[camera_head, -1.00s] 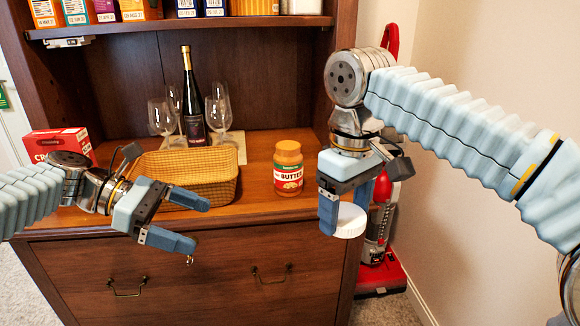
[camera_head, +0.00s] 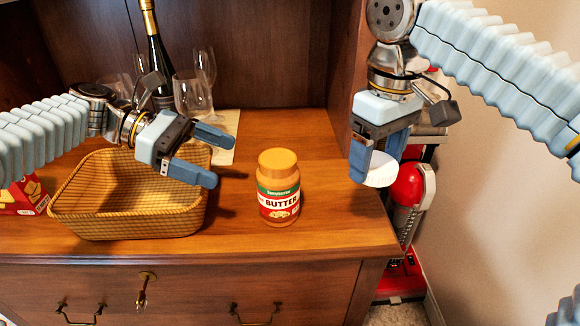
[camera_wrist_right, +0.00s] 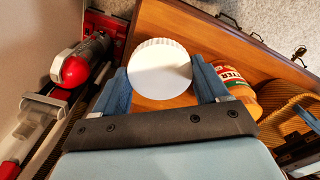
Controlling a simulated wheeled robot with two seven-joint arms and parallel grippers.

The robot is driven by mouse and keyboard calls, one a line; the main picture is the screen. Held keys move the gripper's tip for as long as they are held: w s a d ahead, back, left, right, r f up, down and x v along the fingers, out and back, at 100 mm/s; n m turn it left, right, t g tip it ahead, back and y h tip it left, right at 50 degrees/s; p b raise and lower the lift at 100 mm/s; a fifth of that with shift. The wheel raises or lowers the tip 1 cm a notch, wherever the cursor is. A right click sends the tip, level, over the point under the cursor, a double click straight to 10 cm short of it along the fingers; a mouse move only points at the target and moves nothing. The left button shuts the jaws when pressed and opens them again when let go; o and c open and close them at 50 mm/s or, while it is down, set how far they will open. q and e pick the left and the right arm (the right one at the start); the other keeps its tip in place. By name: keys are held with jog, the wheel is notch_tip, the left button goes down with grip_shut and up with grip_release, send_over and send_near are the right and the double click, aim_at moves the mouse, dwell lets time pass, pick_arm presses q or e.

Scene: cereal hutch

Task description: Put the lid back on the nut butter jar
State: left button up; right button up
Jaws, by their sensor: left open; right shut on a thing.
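The nut butter jar (camera_head: 279,190) stands upright on the wooden counter, with its label facing me and its top lidless. It also shows in the right wrist view (camera_wrist_right: 234,80), partly hidden behind a finger. My right gripper (camera_head: 378,166) is shut on the white lid (camera_head: 382,171), to the right of the jar and apart from it. In the right wrist view the round lid (camera_wrist_right: 160,68) sits between the two fingers. My left gripper (camera_head: 214,158) is open and empty, above the basket's right side and left of the jar.
A wicker basket (camera_head: 130,222) stands left of the jar. A wine bottle (camera_head: 158,55) and several glasses (camera_head: 192,95) stand behind. A red box (camera_head: 22,196) is at far left. The counter (camera_head: 335,215) right of the jar is clear. A red vacuum cleaner (camera_head: 404,190) stands beyond its right edge.

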aim_at(277, 181)
jog(key=shift+w, duration=0.15)
pick_arm(q)
jog(key=shift+w, duration=0.1)
pick_arm(e)
jog(key=shift+f, duration=0.15)
pick_arm(q)
jog(key=w+x, duration=0.1)
jog(key=x, duration=0.5)
jog(key=shift+s+d+f, duration=0.15)
jog(key=shift+s+d, duration=0.25)
jog(key=shift+s, duration=0.1)
jog(key=shift+x, duration=2.6)
jog(key=shift+w+f, duration=0.15)
jog(key=shift+c, duration=0.3)
